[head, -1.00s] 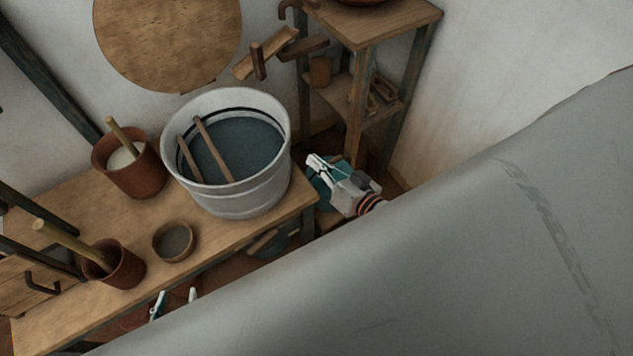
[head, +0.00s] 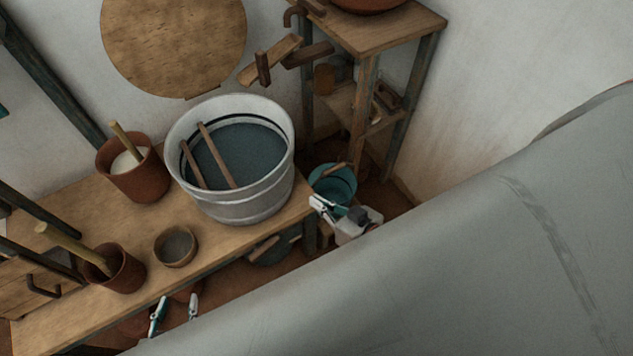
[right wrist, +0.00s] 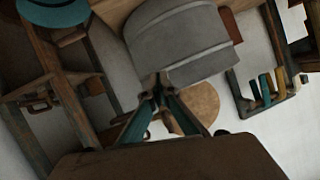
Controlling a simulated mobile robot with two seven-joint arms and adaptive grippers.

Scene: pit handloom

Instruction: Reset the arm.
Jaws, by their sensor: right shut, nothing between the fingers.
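My right gripper (head: 317,203) is beside the right front corner of the bench, below and right of the large grey tub (head: 245,207). It is shut and empty. In the right wrist view its dark teal fingers (right wrist: 161,82) come together in front of the grey tub (right wrist: 190,50). My left gripper (head: 175,312) is at the lower left of the head view, in front of the bench. Its teal and white fingers stand apart with nothing seen between them. The rest of the left arm is hidden behind a large grey surface.
The bench (head: 215,246) also holds two brown pots with sticks (head: 142,178) (head: 122,272) and a small bowl (head: 175,247). A teal bucket (head: 345,186) stands on the floor close behind my right gripper. A wooden shelf stand (head: 366,110) is in the corner.

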